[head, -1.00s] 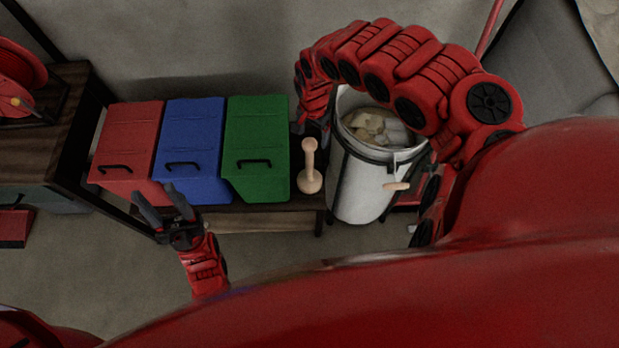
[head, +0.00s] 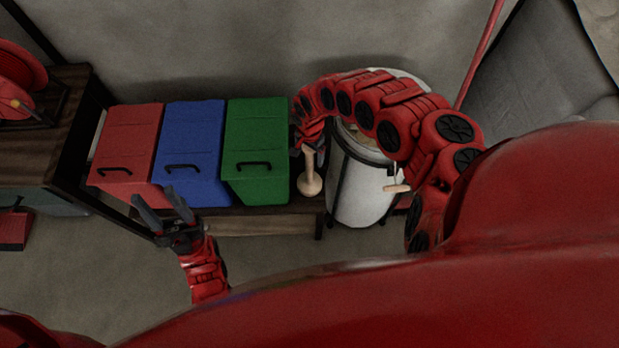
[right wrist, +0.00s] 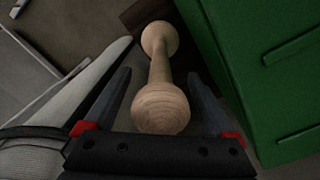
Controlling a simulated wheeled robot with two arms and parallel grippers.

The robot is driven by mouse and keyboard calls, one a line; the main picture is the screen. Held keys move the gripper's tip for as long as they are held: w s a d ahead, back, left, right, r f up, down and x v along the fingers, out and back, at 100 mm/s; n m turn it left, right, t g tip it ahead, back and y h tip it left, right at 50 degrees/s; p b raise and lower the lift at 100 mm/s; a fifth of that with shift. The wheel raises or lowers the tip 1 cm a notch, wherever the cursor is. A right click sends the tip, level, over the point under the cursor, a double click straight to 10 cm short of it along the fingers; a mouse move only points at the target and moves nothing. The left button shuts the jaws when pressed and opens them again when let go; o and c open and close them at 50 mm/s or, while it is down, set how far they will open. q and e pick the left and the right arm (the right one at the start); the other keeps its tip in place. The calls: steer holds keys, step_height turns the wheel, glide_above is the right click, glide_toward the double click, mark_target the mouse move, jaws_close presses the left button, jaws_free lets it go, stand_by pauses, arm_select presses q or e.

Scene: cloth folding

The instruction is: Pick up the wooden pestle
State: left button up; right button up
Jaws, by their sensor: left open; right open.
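The wooden pestle (head: 310,178) is pale and stands upright on the dark low bench, between the green bin and the white bucket. Its upper end is partly hidden by my right gripper (head: 309,146) in the head view. In the right wrist view the pestle (right wrist: 159,75) lies between the two open fingers of my right gripper (right wrist: 160,100), with its near round end close to the palm. I cannot tell whether a finger touches it. My left gripper (head: 162,209) is open and empty, in front of the red and blue bins.
A red bin (head: 128,145), a blue bin (head: 190,140) and a green bin (head: 256,135) stand in a row on the bench (head: 265,207). The white bucket (head: 355,185) is close on the pestle's right. Open floor (head: 100,265) lies in front.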

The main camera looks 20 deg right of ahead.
steer(key=shift+c, duration=0.3)
steer(key=c, duration=1.3)
steer(key=shift+c, duration=0.2)
steer(key=shift+r, duration=0.1)
